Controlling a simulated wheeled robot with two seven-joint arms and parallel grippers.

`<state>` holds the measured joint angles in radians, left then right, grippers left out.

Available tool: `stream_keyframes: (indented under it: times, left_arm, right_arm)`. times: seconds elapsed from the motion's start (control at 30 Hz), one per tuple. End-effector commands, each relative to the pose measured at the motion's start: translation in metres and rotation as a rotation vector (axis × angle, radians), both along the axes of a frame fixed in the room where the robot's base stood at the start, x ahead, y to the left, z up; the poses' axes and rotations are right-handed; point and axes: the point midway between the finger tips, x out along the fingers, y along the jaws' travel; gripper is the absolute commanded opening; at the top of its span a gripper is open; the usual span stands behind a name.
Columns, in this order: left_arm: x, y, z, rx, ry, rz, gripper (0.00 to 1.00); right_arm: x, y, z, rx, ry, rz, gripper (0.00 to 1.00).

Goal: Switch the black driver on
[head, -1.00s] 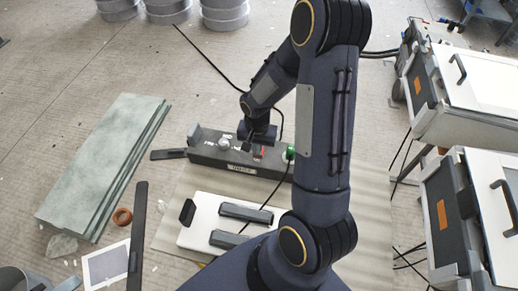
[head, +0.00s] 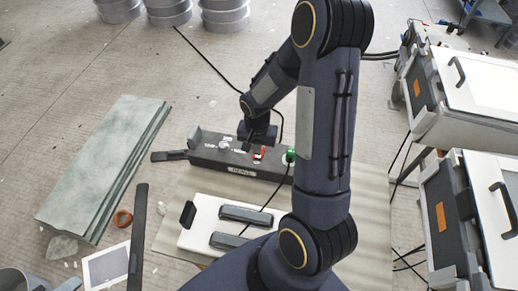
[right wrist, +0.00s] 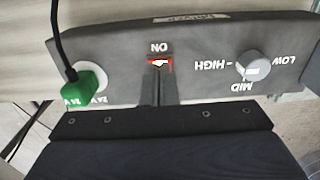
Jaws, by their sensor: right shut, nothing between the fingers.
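The black driver (head: 205,158) is a long dark box lying on the pale board in the middle of the head view. Its red switch (head: 259,154) sits on the top face, between a grey knob and a green plug. In the right wrist view the switch (right wrist: 160,62) shows red and white below the upside-down word ON. My right gripper (head: 248,145) is over the driver, its fingers shut and empty. In the right wrist view the fingertips (right wrist: 158,76) are right at the switch; I cannot tell whether they touch it. My left gripper is not in view.
The grey knob (right wrist: 254,66) and green plug (right wrist: 85,88) flank the switch, and a black cable rises from the plug. A white panel with dark bars (head: 205,212) lies in front of the driver. Greenish slabs (head: 105,160) lie left; white-lidded cases (head: 480,85) stand right.

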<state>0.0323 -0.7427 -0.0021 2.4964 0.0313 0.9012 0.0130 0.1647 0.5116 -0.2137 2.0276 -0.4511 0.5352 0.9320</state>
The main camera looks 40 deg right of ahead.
Motion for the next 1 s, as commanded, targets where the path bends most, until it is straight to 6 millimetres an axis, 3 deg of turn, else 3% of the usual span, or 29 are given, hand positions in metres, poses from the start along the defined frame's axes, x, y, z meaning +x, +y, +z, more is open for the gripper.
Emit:
stream_keyframes:
  times: [0.57,1.0]
  left_arm:
    - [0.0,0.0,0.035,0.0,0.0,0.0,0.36]
    - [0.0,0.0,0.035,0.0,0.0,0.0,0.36]
  right_arm:
    - [0.0,0.0,0.049,0.0,0.0,0.0,0.0]
    - [0.0,0.0,0.05,-0.001,0.001,0.0,0.0]
